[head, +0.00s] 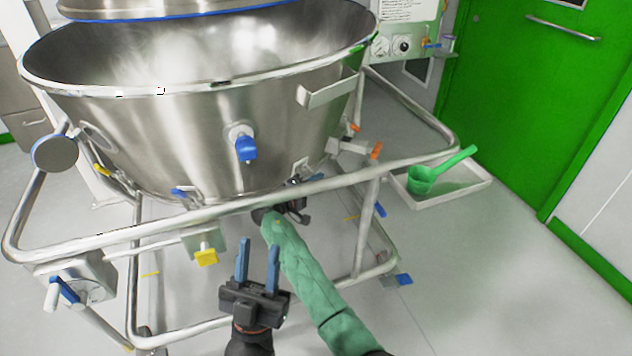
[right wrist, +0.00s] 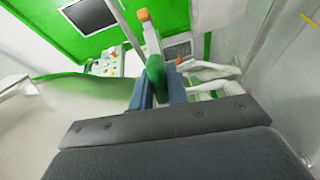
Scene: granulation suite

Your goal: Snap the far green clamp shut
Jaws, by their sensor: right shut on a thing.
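In the right wrist view, my right gripper (right wrist: 157,82) is shut on a green clamp piece (right wrist: 155,72), which stands between its two blue-grey fingers. In the head view my right gripper (head: 300,188) is under the bowl's lower edge, partly behind the frame's front rail; the green piece cannot be made out there. My left gripper (head: 258,248) is open and empty, its blue fingers pointing up in front of the frame.
The steel bowl (head: 200,130) sits in a tubular frame (head: 220,208) with blue, yellow and orange-tipped fittings. An orange-tipped lever (right wrist: 147,28) rises just beyond the right fingers. A white tray (head: 470,195) with a green scoop (head: 422,180) lies to the right. Floor at the lower right is clear.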

